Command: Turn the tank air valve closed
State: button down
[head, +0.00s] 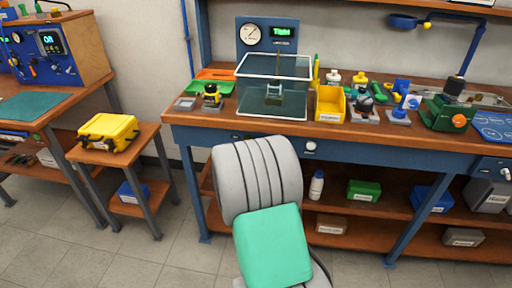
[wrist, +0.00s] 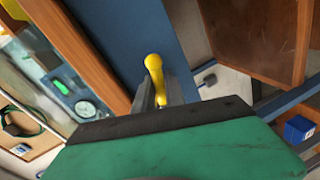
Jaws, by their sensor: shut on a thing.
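In the wrist view a yellow lever handle (wrist: 154,66), which looks like the tank air valve's, stands at the blue front rail of the bench. My gripper (wrist: 157,94) is shut on this handle, with one grey finger on each side of it. The valve body is hidden behind the handle and fingers. In the head view my own arm hides the gripper and the handle. The clear water tank (head: 255,101) stands on the bench above, with a small object inside.
The wooden bench top (head: 200,124) holds a yellow bin (head: 330,104), a black-and-yellow device (head: 211,96) and a green vise-like fixture (head: 446,113). A white knob (head: 310,146) sits on the front rail. A low stand with a yellow case (head: 107,132) is at left. Open floor lies in front.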

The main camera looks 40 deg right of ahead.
jog(key=shift+r+n+g+p, duration=0.3)
jog(key=shift+r+n+p, duration=0.2)
jog(key=shift+n, duration=0.6)
jog(key=c, duration=1.4)
grip_release()
jog(key=v, duration=0.7)
jog(key=shift+s+a, duration=0.2)
jog(key=shift+a, duration=0.15)
